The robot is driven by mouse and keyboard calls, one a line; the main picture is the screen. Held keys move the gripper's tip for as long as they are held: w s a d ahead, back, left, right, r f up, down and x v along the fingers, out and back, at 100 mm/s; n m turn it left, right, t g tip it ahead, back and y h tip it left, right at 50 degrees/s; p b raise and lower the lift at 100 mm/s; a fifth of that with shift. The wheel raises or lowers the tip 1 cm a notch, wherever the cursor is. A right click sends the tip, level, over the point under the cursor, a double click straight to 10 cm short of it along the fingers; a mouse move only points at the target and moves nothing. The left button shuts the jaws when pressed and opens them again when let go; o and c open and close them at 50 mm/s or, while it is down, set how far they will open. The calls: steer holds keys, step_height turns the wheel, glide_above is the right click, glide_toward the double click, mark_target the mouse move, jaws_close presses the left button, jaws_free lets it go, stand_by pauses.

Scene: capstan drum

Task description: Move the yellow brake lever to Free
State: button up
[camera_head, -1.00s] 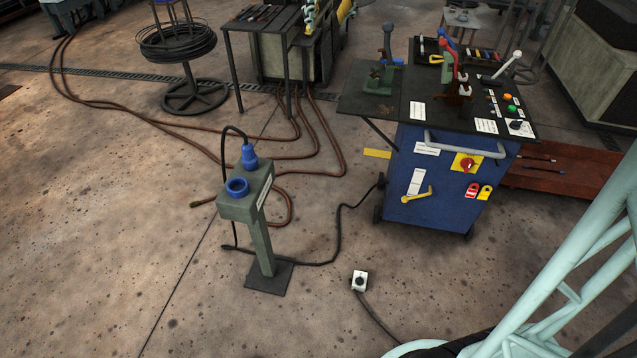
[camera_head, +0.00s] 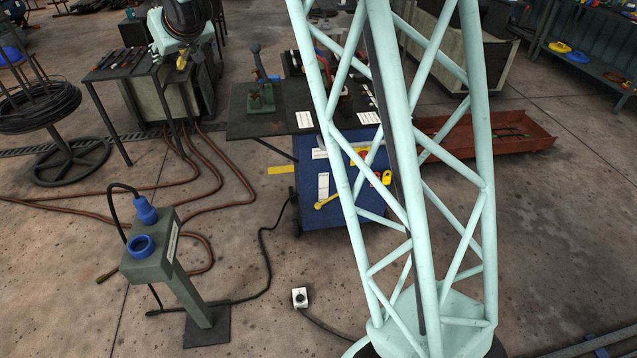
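A yellow lever-shaped handle (camera_head: 326,202) sits low on the front of the blue cabinet (camera_head: 340,165), to the left of the red and yellow parts there. I cannot tell whether it is the brake lever, and no Free marking is readable. A small yellow part (camera_head: 181,62) also shows near the pale and dark machine parts at the top left; its shape is too small to tell. My gripper is not seen in this view. The right part of the cabinet and much of its top are hidden.
A green post with blue sockets (camera_head: 165,260) stands at the lower left, its black cable lying on the floor. A small white box (camera_head: 300,298) lies on the floor. Brown hoses (camera_head: 205,190) cross the floor. A red tray (camera_head: 500,138) lies behind right.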

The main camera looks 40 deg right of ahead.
steer(key=w+f+t+y+b, duration=0.2)
steer(key=w+f+t, duration=0.2)
steer(key=w+f, duration=1.55)
step_height(320, 180, down, 24)
steer(key=w+d+t+y+b, duration=0.1)
steer(key=w+t+y, duration=0.1)
steer(key=t, duration=0.1)
steer(key=s+d+f+m+h, duration=0.1)
steer(key=s+d+f+h, duration=0.1)
steer(key=s+d+f, duration=0.85)
steer(key=s+d+f+m+h, duration=0.1)
steer(key=s+d+f+h, duration=0.1)
steer(key=s+d+f, duration=0.9)
steer(key=s+d+f+m+h, duration=0.2)
steer(key=s+d+f, duration=0.6)
steer(key=s+f, duration=0.2)
steer(key=s+d+f+m+g+h, duration=0.1)
steer(key=s+d+f+m+h, duration=0.1)
steer(key=s+d+f, duration=0.7)
steer(key=s+f+h, duration=0.1)
steer(key=s+f, duration=0.1)
steer(key=s, duration=0.3)
steer(key=shift+g+h, duration=0.3)
steer(key=shift+d, duration=0.15)
